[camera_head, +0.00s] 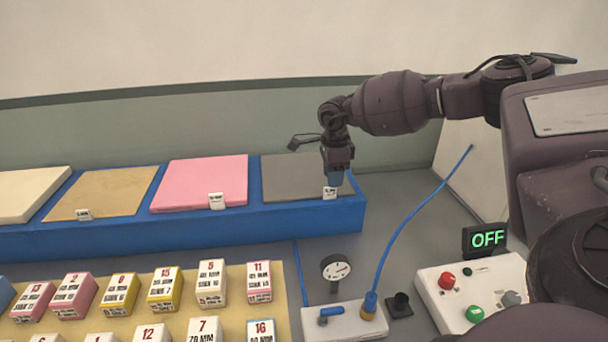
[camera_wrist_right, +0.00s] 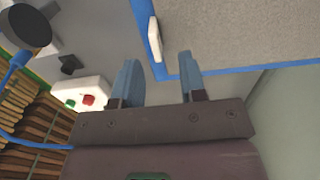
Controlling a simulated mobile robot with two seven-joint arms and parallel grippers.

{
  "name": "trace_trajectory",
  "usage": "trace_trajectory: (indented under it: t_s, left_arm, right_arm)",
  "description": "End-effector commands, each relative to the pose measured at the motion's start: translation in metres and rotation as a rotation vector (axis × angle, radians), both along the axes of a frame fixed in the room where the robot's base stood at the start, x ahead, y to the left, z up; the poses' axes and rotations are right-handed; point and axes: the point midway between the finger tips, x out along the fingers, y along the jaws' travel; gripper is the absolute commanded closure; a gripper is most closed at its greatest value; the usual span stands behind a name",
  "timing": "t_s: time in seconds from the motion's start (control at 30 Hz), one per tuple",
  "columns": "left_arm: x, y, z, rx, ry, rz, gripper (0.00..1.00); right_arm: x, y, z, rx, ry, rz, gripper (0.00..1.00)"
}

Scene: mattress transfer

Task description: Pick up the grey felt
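The grey felt (camera_head: 292,177) lies flat on the right end of the blue tray (camera_head: 280,219), with a small white label (camera_head: 329,193) at its front edge. In the right wrist view the felt (camera_wrist_right: 240,28) fills the upper right. My right gripper (camera_head: 335,178) is over the felt's right front corner in the head view. In the right wrist view its two blue fingers (camera_wrist_right: 160,75) are spread apart with nothing between them but part of the blue tray edge behind. I cannot tell whether they touch the felt. My left gripper is not in view.
A pink sheet (camera_head: 202,182), a tan sheet (camera_head: 103,193) and a cream sheet (camera_head: 28,194) lie on the same tray. Numbered blocks (camera_head: 165,288) stand in front. A gauge (camera_head: 336,269), a blue hose (camera_head: 410,216) and a control box (camera_head: 463,296) are at the right.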

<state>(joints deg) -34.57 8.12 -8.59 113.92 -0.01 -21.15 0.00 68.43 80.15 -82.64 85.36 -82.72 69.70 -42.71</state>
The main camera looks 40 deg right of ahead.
Motion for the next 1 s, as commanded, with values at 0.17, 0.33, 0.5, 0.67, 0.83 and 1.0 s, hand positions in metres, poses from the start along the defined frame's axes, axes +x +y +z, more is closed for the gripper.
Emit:
trace_trajectory:
  t_s: [0.17,0.33,0.5,0.67,0.83,1.0]
  left_arm:
    - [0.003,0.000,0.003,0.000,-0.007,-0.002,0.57]
    - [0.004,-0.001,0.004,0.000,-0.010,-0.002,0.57]
    - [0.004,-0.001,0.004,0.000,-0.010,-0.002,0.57]
    - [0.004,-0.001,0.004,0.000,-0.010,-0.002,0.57]
    - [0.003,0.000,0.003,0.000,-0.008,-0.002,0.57]
    - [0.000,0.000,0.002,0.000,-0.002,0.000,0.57]
  right_arm:
    - [-0.003,0.004,-0.025,0.000,0.002,0.000,0.62]
    - [-0.003,0.004,-0.037,0.001,0.002,0.000,0.62]
    - [-0.003,0.003,-0.038,0.000,0.001,0.000,0.62]
    - [-0.003,0.003,-0.038,0.000,0.001,0.000,0.76]
    - [-0.003,0.003,-0.038,0.000,0.001,0.000,1.00]
    - [-0.003,0.003,-0.038,0.000,0.000,0.000,1.00]
